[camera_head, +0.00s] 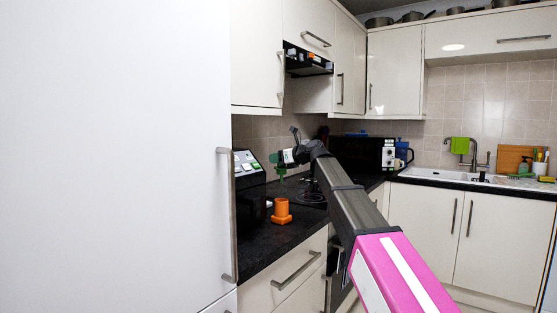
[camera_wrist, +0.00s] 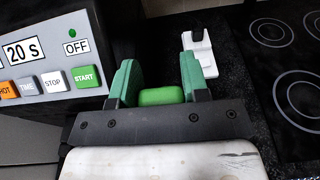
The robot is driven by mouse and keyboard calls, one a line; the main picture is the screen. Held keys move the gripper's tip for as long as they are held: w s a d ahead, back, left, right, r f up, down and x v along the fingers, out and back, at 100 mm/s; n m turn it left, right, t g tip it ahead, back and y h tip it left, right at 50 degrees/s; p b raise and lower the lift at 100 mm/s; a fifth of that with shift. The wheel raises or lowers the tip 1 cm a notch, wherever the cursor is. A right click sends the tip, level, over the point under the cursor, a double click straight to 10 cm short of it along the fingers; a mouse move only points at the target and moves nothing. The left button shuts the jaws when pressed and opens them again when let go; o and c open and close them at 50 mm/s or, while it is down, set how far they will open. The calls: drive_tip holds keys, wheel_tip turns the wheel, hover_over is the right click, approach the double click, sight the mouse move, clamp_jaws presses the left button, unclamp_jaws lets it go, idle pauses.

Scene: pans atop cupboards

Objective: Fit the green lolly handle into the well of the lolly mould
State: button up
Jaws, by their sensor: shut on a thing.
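My gripper (camera_wrist: 158,68) has its two green fingers closed about a green block, which I take for the green lolly handle (camera_wrist: 160,96). In the head view my gripper (camera_head: 279,158) is above the dark counter, with green parts pointing down; handle and fingers are hard to tell apart there. A white object with dark openings (camera_wrist: 199,44) lies on the counter beyond the right finger in the wrist view, apart from the handle. An orange stepped object (camera_head: 281,211) stands near the counter's front edge. I cannot tell for sure which of these is the lolly mould.
A control panel (camera_wrist: 52,62) with START and STOP buttons is close to the left of my gripper; its appliance (camera_head: 250,180) shows in the head view. A black hob (camera_wrist: 290,75) is at the right. A tall white door (camera_head: 115,150) fills the left of the head view.

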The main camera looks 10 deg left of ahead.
sight(278, 172)
drive_tip(key=shift+f, duration=0.1)
drive_tip(key=shift+f, duration=2.75)
wheel_tip(278, 172, down, 7)
idle(2.4)
drive_tip(key=o, duration=1)
drive_tip(key=v, duration=1)
drive_tip(key=shift+s+d, duration=0.2)
drive_tip(key=shift+d, duration=0.15)
drive_tip(key=shift+r, duration=0.15)
